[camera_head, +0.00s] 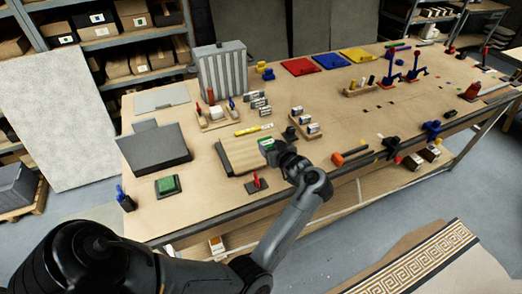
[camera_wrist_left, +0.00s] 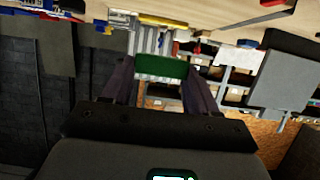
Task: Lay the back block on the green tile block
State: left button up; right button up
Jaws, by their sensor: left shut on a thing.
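My left gripper (camera_head: 272,150) is shut on a small green-faced block (camera_head: 266,142), held above the right part of a wooden board on the bench. In the left wrist view the block's green face (camera_wrist_left: 160,67) shows between the two fingers of the gripper (camera_wrist_left: 160,85). I cannot tell from its face whether it is the back block. A green tile block (camera_head: 167,185) sits in a dark square base at the bench's front left, apart from the gripper. My right gripper is not in view.
The wooden board (camera_head: 240,155) lies under the gripper, with a red-handled tool (camera_head: 257,183) in front. A grey box (camera_head: 155,149) lies behind the green tile block. Small labelled blocks (camera_head: 258,103) stand further back. A blue-topped holder (camera_head: 124,198) stands at the left edge.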

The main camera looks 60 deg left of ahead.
pick_arm(q)
jog(key=x, duration=0.5)
jog(key=s+f+x, duration=0.1)
jog(key=x, duration=0.2)
jog(key=shift+w+d, duration=0.1)
jog(key=shift+d, duration=0.05)
notch_tip(320, 180, down, 2)
jog(key=shift+f, duration=0.75)
jog(key=shift+f, duration=0.15)
jog(key=shift+f, duration=0.15)
jog(key=o, duration=1)
jog(key=shift+o, duration=0.2)
